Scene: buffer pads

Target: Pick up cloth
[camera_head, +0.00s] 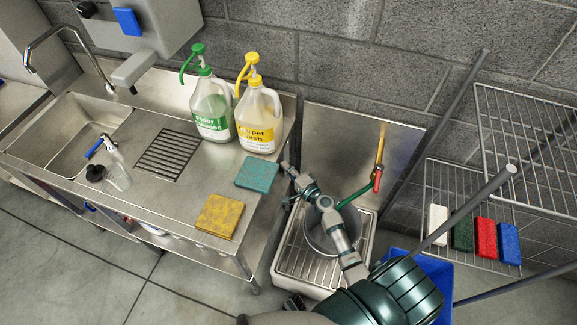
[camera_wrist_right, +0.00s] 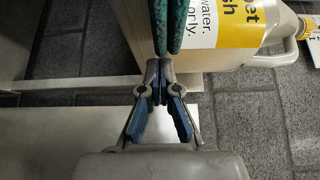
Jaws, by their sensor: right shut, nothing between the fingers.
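A teal cloth (camera_head: 257,174) lies folded near the right end of the steel counter, in front of the carpet wash bottle. A yellow cloth (camera_head: 220,215) lies at the counter's front edge. My right gripper (camera_head: 286,167) is just right of the teal cloth, by the counter's right edge. In the right wrist view the right gripper (camera_wrist_right: 160,66) is shut and empty. The teal cloth (camera_wrist_right: 170,25) shows there as two narrow edge-on strips just beyond the fingertips; I cannot tell whether they touch. I see no left gripper.
A green-capped jug (camera_head: 211,108) and the carpet wash jug (camera_head: 259,120) stand behind the teal cloth. A spray bottle (camera_head: 114,167) stands near the sink (camera_head: 70,130). A bucket (camera_head: 331,232) is under my right arm. A wire rack (camera_head: 455,180) with several sponges is at right.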

